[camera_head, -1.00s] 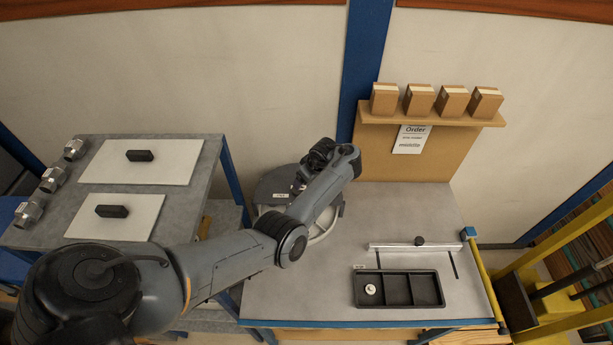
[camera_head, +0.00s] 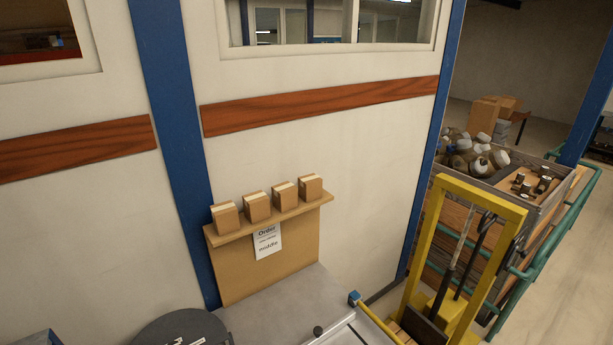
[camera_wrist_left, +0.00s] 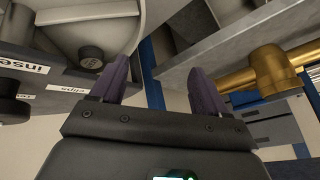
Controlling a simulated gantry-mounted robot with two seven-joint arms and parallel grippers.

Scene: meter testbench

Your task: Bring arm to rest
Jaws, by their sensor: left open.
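My left gripper (camera_wrist_left: 158,88) shows in the left wrist view. Its two dark purple fingers are spread apart with nothing between them. Grey bench parts with printed labels (camera_wrist_left: 70,90) lie to the left of the fingers. A brass-coloured pipe piece (camera_wrist_left: 272,70) is to the right. Neither arm shows in the head view, and my right gripper is in no frame.
In the head view, the grey bench (camera_head: 285,300) has a shelf (camera_head: 270,220) with several small boxes and an order sheet (camera_head: 267,241). A yellow frame (camera_head: 470,250) and a crate of metal parts (camera_head: 500,170) stand at the right.

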